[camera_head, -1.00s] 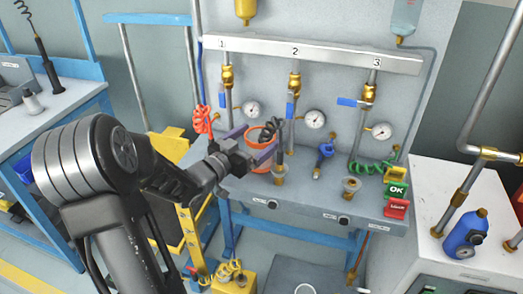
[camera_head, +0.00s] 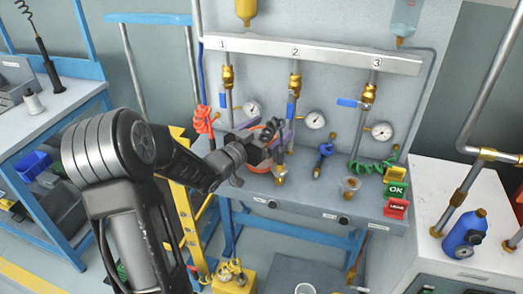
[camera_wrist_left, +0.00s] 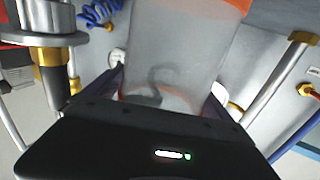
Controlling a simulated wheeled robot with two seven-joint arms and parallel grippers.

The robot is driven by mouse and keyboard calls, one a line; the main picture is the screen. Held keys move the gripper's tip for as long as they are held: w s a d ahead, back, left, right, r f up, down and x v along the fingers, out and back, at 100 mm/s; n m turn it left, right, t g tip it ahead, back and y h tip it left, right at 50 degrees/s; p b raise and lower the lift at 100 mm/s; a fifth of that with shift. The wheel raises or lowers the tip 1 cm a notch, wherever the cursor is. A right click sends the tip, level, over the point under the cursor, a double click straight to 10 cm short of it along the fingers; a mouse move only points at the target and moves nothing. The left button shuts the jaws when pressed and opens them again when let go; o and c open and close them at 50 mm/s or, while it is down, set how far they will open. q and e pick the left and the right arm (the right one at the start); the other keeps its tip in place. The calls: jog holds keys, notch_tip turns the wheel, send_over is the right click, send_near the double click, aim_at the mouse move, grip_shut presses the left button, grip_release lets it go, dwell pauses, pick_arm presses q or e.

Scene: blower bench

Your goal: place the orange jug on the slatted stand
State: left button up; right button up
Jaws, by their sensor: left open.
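The orange jug (camera_head: 259,167) is on the bench below the left pipe outlet, mostly hidden by my left gripper in the head view. In the left wrist view the jug (camera_wrist_left: 185,45) is pale and translucent with an orange rim, filling the space ahead of the palm. My left gripper (camera_head: 268,148) is open, with one finger on each side of the jug. Whether the fingers touch it is hard to tell. I cannot make out the slatted stand. My right gripper is not in view.
Brass fittings (camera_head: 350,187), gauges and hoses crowd the bench (camera_head: 310,192) and its back panel. A stack of coloured signs (camera_head: 396,190) stands at the bench's right. A blue bottle (camera_head: 465,233) is on the white cabinet.

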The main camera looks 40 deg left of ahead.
pick_arm(q)
jog(key=shift+c, duration=0.2)
jog(key=c, duration=2)
grip_shut()
jog(key=shift+r, duration=0.1)
jog(key=s+a+r, duration=0.1)
jog(key=s+r, duration=0.2)
jog(key=s, duration=1.5)
jog(key=shift+r, duration=0.2)
